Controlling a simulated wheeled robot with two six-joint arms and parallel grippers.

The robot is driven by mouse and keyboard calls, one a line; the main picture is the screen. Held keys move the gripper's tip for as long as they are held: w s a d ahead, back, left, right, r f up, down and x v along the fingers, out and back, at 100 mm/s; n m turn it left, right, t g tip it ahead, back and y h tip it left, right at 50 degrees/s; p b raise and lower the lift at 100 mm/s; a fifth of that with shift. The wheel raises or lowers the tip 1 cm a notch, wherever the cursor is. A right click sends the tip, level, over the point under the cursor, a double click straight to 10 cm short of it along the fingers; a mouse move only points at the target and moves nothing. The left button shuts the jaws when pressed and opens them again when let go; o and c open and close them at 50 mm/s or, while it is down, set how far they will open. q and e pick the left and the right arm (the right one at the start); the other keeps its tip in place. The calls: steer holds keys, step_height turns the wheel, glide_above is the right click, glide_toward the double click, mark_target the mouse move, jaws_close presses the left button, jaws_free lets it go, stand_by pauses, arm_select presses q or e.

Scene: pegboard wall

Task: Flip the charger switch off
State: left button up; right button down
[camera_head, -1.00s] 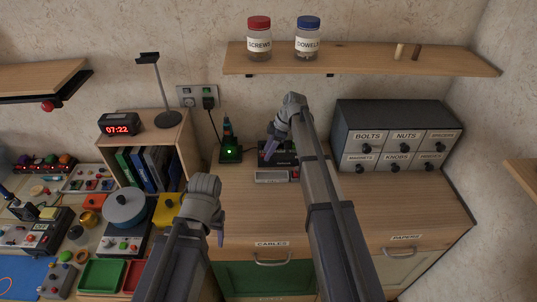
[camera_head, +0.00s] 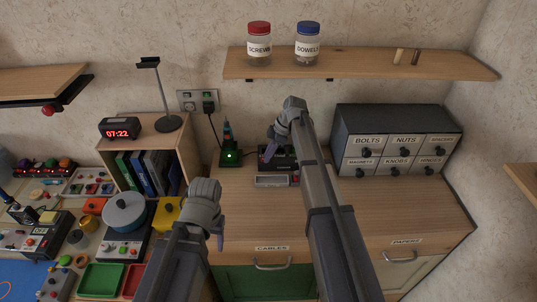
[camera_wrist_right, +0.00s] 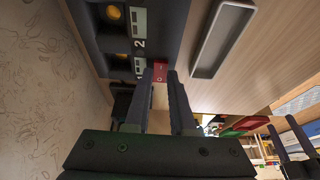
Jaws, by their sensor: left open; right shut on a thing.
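The charger (camera_head: 288,163) is a dark box on the cabinet top, partly hidden by my right arm. The right wrist view shows its dark face with yellow round parts, pale labels and the number 2 (camera_wrist_right: 140,43). Its small red switch (camera_wrist_right: 160,72) lies at my right fingertips. My left gripper (camera_head: 220,240) is open and empty, low in front of the cabinet's left part, far from the charger.
A black stand with a green light (camera_head: 230,156) is left of the charger, below a wall socket (camera_head: 198,100). A shallow grey tray (camera_head: 272,181) lies in front of the charger. A drawer unit (camera_head: 395,140) stands at right. The cabinet top's right front is clear.

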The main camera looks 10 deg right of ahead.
steer(key=shift+a+r+h+p, duration=0.25)
steer(key=shift+h+p, duration=0.25)
steer(key=shift+p, duration=0.05)
steer(key=shift+w+a+f+h, duration=0.1)
steer(key=shift+a+f+h, duration=0.05)
steer(key=shift+h, duration=0.75)
steer(key=c, duration=0.8)
jaws_free()
steer(key=shift+o, duration=0.2)
steer(key=shift+p, duration=0.35)
step_height(320, 180, up, 8)
steer(key=d+p, duration=0.1)
steer(key=p, duration=0.6)
steer(key=shift+p, duration=0.3)
steer(key=shift+f, duration=0.2)
